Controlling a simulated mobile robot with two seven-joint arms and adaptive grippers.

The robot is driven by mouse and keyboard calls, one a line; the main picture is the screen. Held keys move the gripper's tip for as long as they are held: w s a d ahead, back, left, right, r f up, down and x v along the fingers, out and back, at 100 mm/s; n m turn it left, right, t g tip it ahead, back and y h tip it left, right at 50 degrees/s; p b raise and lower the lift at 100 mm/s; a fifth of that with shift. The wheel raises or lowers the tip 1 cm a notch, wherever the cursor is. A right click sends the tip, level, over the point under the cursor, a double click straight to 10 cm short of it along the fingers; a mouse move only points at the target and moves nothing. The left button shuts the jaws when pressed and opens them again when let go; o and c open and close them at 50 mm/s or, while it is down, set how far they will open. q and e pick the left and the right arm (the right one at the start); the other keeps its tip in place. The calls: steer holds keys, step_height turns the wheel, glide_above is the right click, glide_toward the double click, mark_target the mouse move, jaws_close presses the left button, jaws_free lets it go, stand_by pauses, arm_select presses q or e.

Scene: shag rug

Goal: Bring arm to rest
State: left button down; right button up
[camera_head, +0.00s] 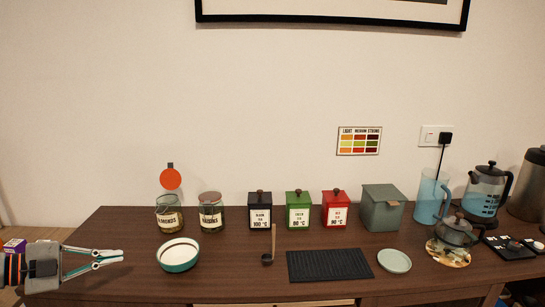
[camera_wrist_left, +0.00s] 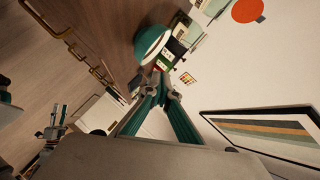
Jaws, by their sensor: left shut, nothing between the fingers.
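My left gripper (camera_head: 122,256) comes in from the left in the head view, at the left end of the dark wooden table (camera_head: 225,285). Its fingers are shut and empty, pointing right towards a teal and white bowl (camera_head: 178,256), with a gap between them. In the left wrist view the gripper's fingers (camera_wrist_left: 160,78) come together, and the bowl (camera_wrist_left: 150,45) shows beyond them. My right gripper does not show in the head view.
Behind the bowl stand an almonds jar (camera_head: 169,216) and a raisins jar (camera_head: 210,213). Black (camera_head: 260,212), green (camera_head: 298,212) and red (camera_head: 335,210) tins stand mid-table. A black mat (camera_head: 329,264) and a small plate (camera_head: 394,261) lie in front. Teapot (camera_head: 457,232) and kettle (camera_head: 487,190) crowd the right.

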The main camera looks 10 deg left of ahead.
arm_select(q)
steer(key=s+d+f+n+g+y, duration=0.2)
steer(key=s+d+f+n+y, duration=0.45)
steer(key=s+f, duration=0.35)
steer(key=s+d+f+n+g+y, duration=0.3)
steer(key=s+d+f+n+y, duration=0.4)
steer(key=f, duration=0.4)
steer(key=d+f+n+t+h, duration=0.2)
steer(key=d+f+t+h, duration=0.2)
steer(key=d+f, duration=1)
steer(key=d+h, duration=0.1)
steer(key=h, duration=0.2)
steer(key=shift+w+d, duration=0.2)
steer(key=shift+d, duration=0.05)
